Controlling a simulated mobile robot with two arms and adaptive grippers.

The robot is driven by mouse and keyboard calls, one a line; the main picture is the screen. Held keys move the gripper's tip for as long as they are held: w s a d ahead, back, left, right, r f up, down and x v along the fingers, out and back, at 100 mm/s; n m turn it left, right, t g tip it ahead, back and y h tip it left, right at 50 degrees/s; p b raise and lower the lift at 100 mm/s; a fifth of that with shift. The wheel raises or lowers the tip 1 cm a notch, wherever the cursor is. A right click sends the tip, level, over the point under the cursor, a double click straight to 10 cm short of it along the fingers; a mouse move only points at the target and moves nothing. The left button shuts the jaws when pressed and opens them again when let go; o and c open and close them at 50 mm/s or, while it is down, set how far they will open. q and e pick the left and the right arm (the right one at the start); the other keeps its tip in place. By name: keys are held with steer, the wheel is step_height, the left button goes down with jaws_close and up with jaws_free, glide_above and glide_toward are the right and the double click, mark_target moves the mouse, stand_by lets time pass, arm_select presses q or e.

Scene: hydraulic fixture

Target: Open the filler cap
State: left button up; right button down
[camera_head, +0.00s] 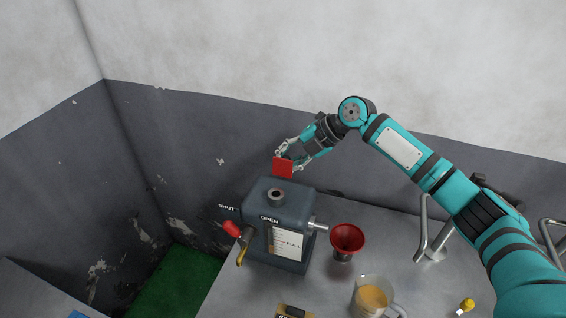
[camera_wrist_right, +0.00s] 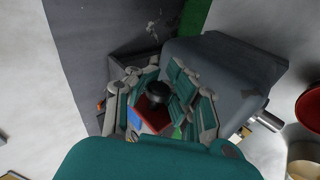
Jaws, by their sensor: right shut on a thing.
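The grey hydraulic tank (camera_head: 273,222) stands on the metal bench. The round filler neck (camera_head: 276,196) on its top is uncovered and shows a dark opening. My right gripper (camera_head: 289,157) is above and behind the neck, shut on the red filler cap (camera_head: 283,168), which is clear of the neck. In the right wrist view, a black round part (camera_wrist_right: 158,93) sits between the fingers with the red plate (camera_wrist_right: 150,116) beyond it. The grip contact is partly hidden. My left gripper is not in view.
A red funnel (camera_head: 347,238) stands right of the tank. A glass jug (camera_head: 372,297) of amber liquid is in front. Metal handles (camera_head: 430,240) rise at right. A wall runs behind.

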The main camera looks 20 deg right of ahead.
steer(key=shift+w+d+r, duration=0.3)
steer(key=shift+r, duration=0.05)
steer(key=c, duration=1.7)
jaws_free()
steer(key=o, duration=0.5)
steer(key=shift+s+d+f, duration=0.1)
steer(key=shift+s+d, duration=0.05)
steer(key=shift+d, duration=0.05)
steer(key=shift+o, duration=0.3)
steer(key=shift+f, duration=0.1)
steer(key=shift+a, duration=0.15)
